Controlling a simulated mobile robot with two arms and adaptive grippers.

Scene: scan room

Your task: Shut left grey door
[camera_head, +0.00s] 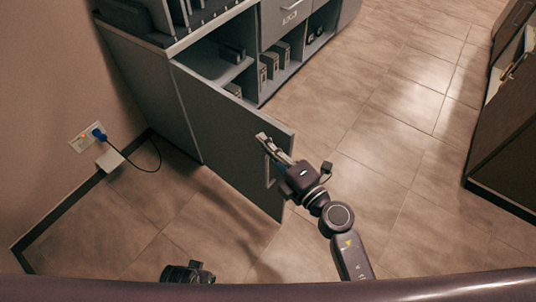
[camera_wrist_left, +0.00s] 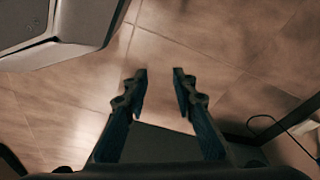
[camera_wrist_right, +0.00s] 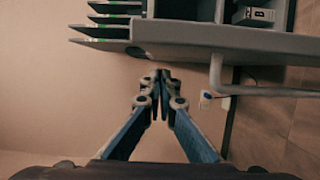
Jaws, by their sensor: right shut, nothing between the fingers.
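The left grey door (camera_head: 225,130) stands wide open, swung out from the grey cabinet (camera_head: 150,85) on the left. Its upright bar handle (camera_head: 268,168) is near the free edge. My left gripper (camera_wrist_left: 158,78) is open and empty above the floor; only a dark part of that arm (camera_head: 187,272) shows low in the head view.
The cabinet's open shelves (camera_head: 232,55) hold several binders or boxes. A wall socket (camera_head: 87,137) with a blue plug and black cable is left of the door. Tiled floor (camera_head: 400,105) is clear to the right. A dark cabinet (camera_head: 510,130) stands at the far right.

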